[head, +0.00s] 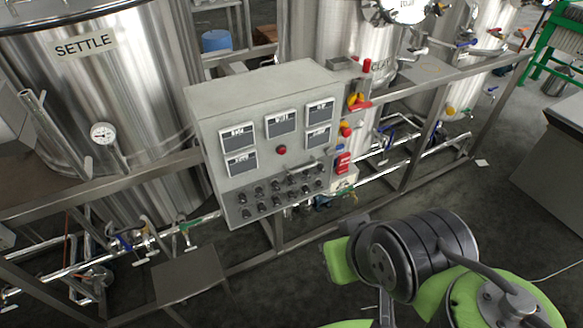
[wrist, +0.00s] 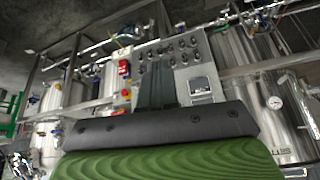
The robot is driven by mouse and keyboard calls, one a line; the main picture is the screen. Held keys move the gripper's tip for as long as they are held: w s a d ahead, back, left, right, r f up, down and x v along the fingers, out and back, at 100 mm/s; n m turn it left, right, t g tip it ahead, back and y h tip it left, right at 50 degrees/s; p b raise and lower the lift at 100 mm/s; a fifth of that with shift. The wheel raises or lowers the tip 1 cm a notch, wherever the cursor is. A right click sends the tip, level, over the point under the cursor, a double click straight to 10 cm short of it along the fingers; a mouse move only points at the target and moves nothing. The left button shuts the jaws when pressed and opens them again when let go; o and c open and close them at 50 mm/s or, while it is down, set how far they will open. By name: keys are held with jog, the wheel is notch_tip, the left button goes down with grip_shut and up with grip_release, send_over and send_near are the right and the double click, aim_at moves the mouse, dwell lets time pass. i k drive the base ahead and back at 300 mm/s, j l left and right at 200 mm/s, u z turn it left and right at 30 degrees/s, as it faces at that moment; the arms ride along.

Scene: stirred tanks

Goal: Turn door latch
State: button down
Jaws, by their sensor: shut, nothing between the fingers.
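A grey control box (head: 265,135) stands on the steel frame in the head view, with its front panel facing me. I cannot tell which part is the door latch. In the wrist view the panel's knobs (wrist: 172,50) show upside down beyond the fingers. My gripper (wrist: 156,76) is shut and empty, pointing at the panel and apparently apart from it. The fingers cover part of the panel. In the head view my arm hides the fingertips.
A steel tank marked SETTLE (head: 120,75) stands left of the box, and another tank (head: 345,45) stands behind it. Frame rails (head: 430,85) and pipes with valves (head: 185,228) run around the box. Dark floor (head: 470,200) lies open at the right.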

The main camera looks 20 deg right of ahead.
aim_at(329, 151)
jog(key=i+j+u, duration=0.1)
jog(key=u, duration=0.3)
jog(key=i+u, duration=0.25)
jog(key=u, duration=0.15)
